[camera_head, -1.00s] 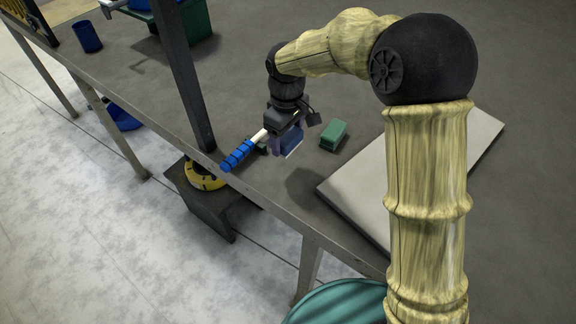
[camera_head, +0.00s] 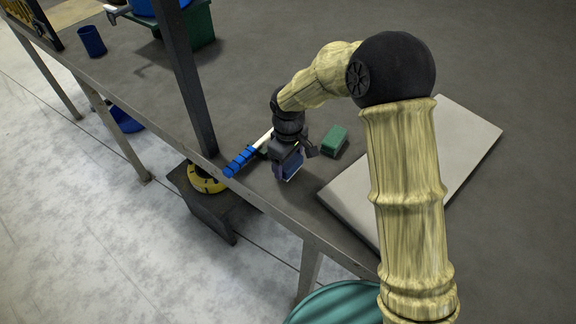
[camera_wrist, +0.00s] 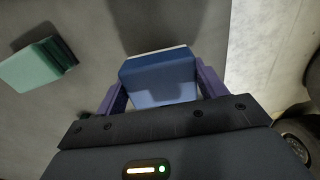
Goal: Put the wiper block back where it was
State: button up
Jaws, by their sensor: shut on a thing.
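The wiper block, a blue block with a white strip along one edge, is between the two purple fingers of my gripper (camera_head: 290,163) in the head view. In the wrist view the block (camera_wrist: 160,82) fills the space between the fingers, which are shut on its sides. A shadow falls on the grey table beyond it, and it looks held above the surface; the exact height is unclear. A green block (camera_head: 334,141) lies apart on the table, to the right of my gripper, and also shows in the wrist view (camera_wrist: 37,66).
A blue-handled tool (camera_head: 244,158) lies left of my gripper near the table edge, beside a dark upright post (camera_head: 190,85). A pale flat board (camera_head: 420,165) lies to the right. A blue cup (camera_head: 92,41) stands far left. Bare table lies behind the green block.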

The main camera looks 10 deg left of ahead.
aim_at(288, 168)
jog(key=shift+f+p, duration=0.35)
jog(key=shift+f, duration=1)
jog(key=shift+f, duration=0.2)
jog(key=o, duration=0.9)
jog(key=shift+w, duration=0.1)
jog(key=shift+r, duration=0.1)
notch_tip(288, 168, up, 12)
jog(key=b, duration=0.3)
jog(key=shift+r, duration=0.15)
